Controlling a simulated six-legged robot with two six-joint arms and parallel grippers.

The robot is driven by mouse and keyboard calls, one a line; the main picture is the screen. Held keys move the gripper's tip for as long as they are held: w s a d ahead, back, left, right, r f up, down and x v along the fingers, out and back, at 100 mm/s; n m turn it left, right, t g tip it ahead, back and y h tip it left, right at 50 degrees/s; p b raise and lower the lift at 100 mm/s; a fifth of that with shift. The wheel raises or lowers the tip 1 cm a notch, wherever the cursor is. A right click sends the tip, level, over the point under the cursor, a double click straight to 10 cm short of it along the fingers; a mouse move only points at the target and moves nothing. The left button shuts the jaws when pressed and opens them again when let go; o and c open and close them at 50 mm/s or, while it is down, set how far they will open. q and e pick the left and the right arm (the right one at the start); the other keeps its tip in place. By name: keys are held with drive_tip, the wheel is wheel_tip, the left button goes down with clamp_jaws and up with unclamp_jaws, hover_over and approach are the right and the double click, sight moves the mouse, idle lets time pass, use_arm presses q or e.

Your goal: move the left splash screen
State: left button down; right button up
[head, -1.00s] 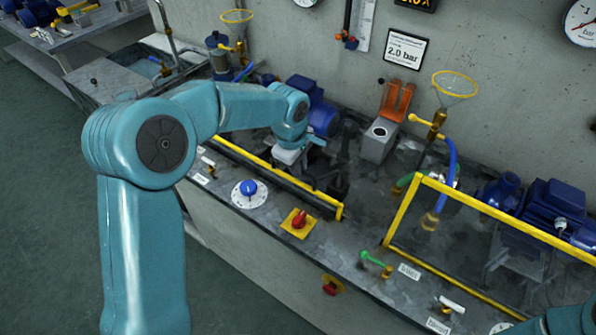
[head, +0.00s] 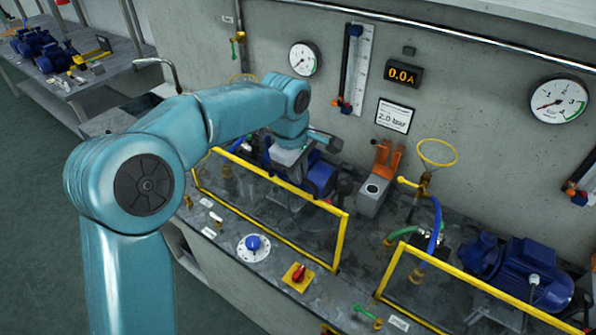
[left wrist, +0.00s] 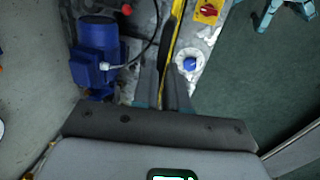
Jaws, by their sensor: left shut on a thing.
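The left splash screen (head: 342,240) is a clear panel in a yellow frame. It stands raised at the front of the bench, before the left pump. My left gripper (head: 287,172) is at its top bar, with the fingers partly hidden by my wrist in the head view. In the left wrist view my left gripper (left wrist: 164,95) is shut on the yellow bar of the screen (left wrist: 174,45), which runs up between the fingers. My right gripper is in neither view.
A blue pump motor (head: 321,178) stands behind the screen. A blue knob (head: 253,243) and a red switch (head: 299,274) lie in front. A second yellow-framed screen (head: 447,268) stands to the right. A grey block with an orange clip (head: 386,158) is at the wall.

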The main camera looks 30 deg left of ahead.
use_arm(q)
drive_tip(key=shift+w+r, duration=0.1)
drive_tip(key=shift+r, duration=0.2)
drive_tip(key=c, duration=1.5)
unclamp_jaws()
drive_tip(key=o, duration=0.3)
drive_tip(key=shift+o, duration=0.2)
drive_tip(key=shift+s, duration=0.2)
drive_tip(key=shift+w, duration=0.1)
drive_tip(key=shift+r, duration=0.1)
drive_tip(key=s+r, duration=0.3)
drive_tip(key=r, duration=1.2)
drive_tip(key=shift+s+a+r, duration=0.15)
drive_tip(key=shift+a+r, duration=0.05)
drive_tip(key=shift+r, duration=0.2)
